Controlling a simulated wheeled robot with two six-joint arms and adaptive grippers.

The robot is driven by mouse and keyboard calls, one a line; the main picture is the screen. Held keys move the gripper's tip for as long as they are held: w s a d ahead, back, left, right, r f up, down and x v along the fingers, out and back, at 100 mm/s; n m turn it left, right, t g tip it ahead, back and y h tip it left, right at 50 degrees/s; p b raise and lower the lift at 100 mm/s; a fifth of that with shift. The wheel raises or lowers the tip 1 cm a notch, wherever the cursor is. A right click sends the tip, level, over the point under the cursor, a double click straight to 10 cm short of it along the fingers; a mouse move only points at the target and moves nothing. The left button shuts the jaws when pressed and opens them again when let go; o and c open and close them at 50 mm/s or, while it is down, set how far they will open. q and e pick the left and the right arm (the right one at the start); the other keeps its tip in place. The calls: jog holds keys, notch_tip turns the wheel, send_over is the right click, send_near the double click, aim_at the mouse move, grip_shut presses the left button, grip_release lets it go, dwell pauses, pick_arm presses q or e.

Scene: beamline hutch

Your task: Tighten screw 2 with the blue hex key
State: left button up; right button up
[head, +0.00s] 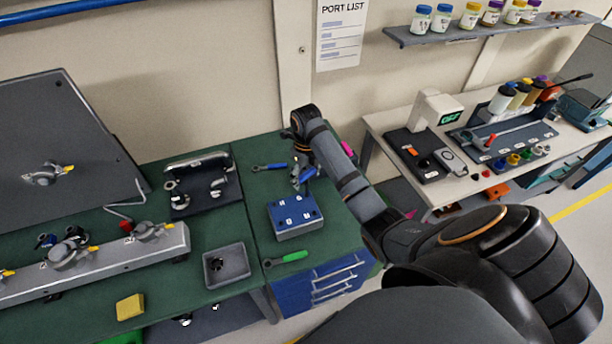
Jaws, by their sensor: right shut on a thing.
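The blue block (294,222) with small white-marked screw positions on its top sits on the green bench top. The marks are too small to read, so I cannot tell which is screw 2. My right gripper (299,181) is just behind the block, pointing down, small and partly hidden by its own arm. It is shut on a blue-handled tool (309,173), which appears to be the blue hex key. Its tip is not clear, and I cannot tell whether it touches the block. My left gripper is not in view.
Another blue-handled tool (270,167) lies behind the block, and a green-handled tool (287,258) lies in front. A dark square tray (227,265) and a valve rail (95,263) stand to the left. A side table (462,200) with instruments is at right.

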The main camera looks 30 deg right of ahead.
jog(key=shift+m, duration=0.4)
jog(key=shift+r, duration=0.1)
jog(key=shift+r, duration=0.9)
jog(key=shift+d, duration=0.1)
